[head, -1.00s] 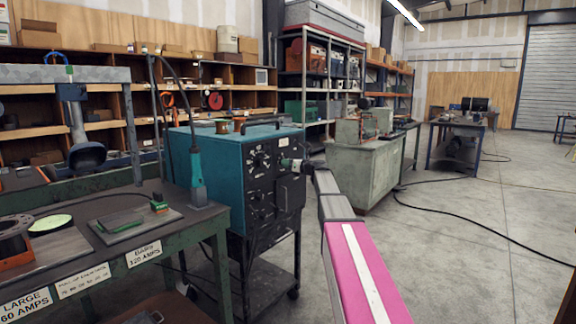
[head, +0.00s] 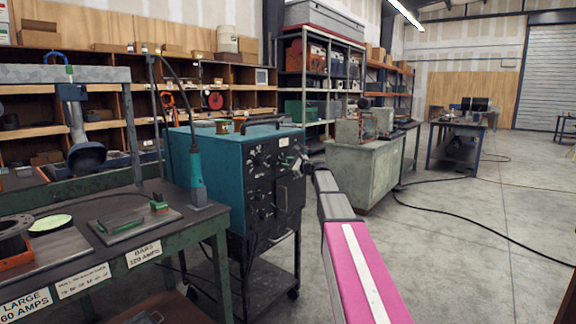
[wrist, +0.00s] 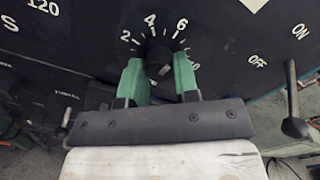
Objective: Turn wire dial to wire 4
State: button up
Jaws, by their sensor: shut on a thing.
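The wire dial (wrist: 160,62) is a black knob on the machine's dark front panel, ringed by white numbers, with 2, 4 and 6 readable in the wrist view. The 4 sits just above the knob, slightly left. My gripper (wrist: 160,79) has its green fingers on either side of the knob and is shut on it. The knob's lower part shows between the fingers, but I cannot tell which number it points to. In the head view my gripper (head: 300,158) is at the upper right of the teal machine's (head: 225,160) front panel.
An ON/OFF lever (wrist: 292,100) sticks out right of the dial. Other knobs (head: 260,160) sit left on the panel. A green workbench (head: 90,245) stands left of the machine, and a grey cabinet (head: 370,175) stands behind my arm. The floor at right is mostly clear, with a cable.

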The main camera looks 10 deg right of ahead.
jog(key=n, duration=0.8)
jog(key=shift+n, duration=0.4)
dwell(0.4)
jog(key=o, duration=0.9)
jog(key=v, duration=1)
jog(key=shift+s+d, duration=0.25)
jog(key=shift+s, duration=0.1)
